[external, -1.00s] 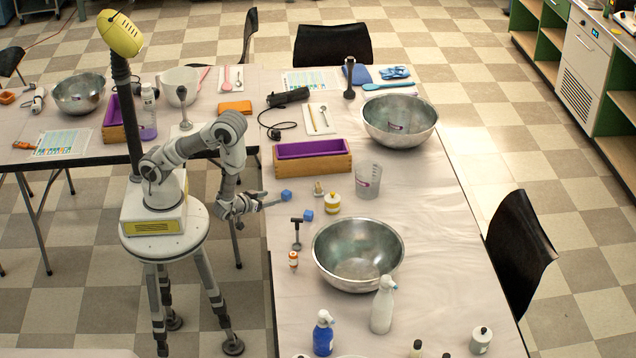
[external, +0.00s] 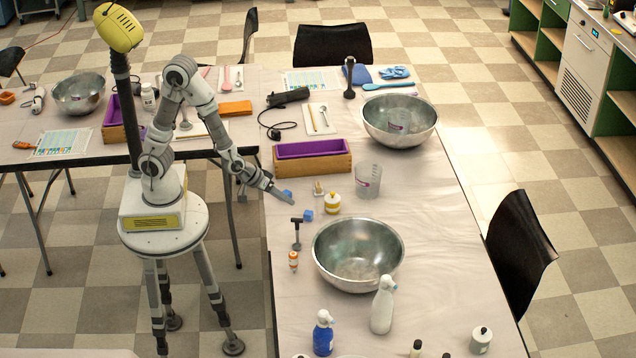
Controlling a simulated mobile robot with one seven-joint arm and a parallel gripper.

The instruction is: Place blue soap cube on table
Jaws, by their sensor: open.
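Two small blue soap cubes are in the external view. One blue cube (external: 287,192) is at the table's left edge, beside my gripper's tip and partly hidden by it; I cannot tell whether they touch. The other blue cube (external: 308,215) sits on the table (external: 425,240) a little nearer the camera and to the right. My gripper (external: 289,199) reaches down and right from my raised arm to the table's left edge. Its jaws are open, though the fingers are too small to make out clearly.
A wooden soap mold with purple lining (external: 312,158) stands behind the gripper. A yellow-white jar (external: 332,203), a dark stick-like tool (external: 296,232), a small orange bottle (external: 293,261) and a large metal bowl (external: 358,255) are close by.

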